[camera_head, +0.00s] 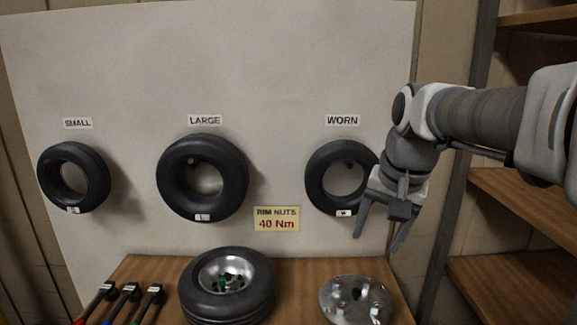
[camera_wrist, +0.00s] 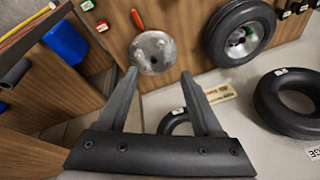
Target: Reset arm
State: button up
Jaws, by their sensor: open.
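My arm reaches in from the right in the head view. My gripper (camera_head: 381,243) is open and empty, pointing down in front of the WORN tyre (camera_head: 322,195), whose right side it partly hides. In the wrist view the two fingers of my gripper (camera_wrist: 160,85) are spread with nothing between them. A metal disc with studs (camera_head: 340,308) lies on the wooden bench below; it also shows beyond the fingertips in the wrist view (camera_wrist: 153,52).
A wheel with a tyre (camera_head: 228,287) lies on the bench (camera_head: 305,283), beside several black-headed tools (camera_head: 130,292). The SMALL tyre (camera_head: 92,180) and LARGE tyre (camera_head: 232,180) hang on the white board (camera_head: 270,60). Wooden shelves (camera_head: 520,215) stand at the right. A blue container (camera_wrist: 65,42) shows left in the wrist view.

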jog(key=s+f+n+t, duration=0.1)
jog(key=s+n, duration=0.1)
jog(key=s, duration=0.6)
jog(key=shift+s+a+f, duration=0.25)
jog(key=shift+a+f, duration=0.1)
jog(key=s+f+n, duration=0.1)
jog(key=s, duration=0.1)
jog(key=s+f+n, duration=0.1)
jog(key=s+f, duration=0.1)
jog(key=s, duration=0.1)
jog(key=s+f+n+t, duration=0.1)
jog(key=s+f, duration=0.1)
jog(key=shift+s+a+h, duration=0.2)
jog(key=shift+s+h, duration=0.1)
jog(key=shift+s, duration=0.1)
jog(key=shift+s+f, duration=0.1)
jog(key=shift+s, duration=0.05)
jog(key=shift+c, duration=1.4)
jog(key=shift+a, duration=0.15)
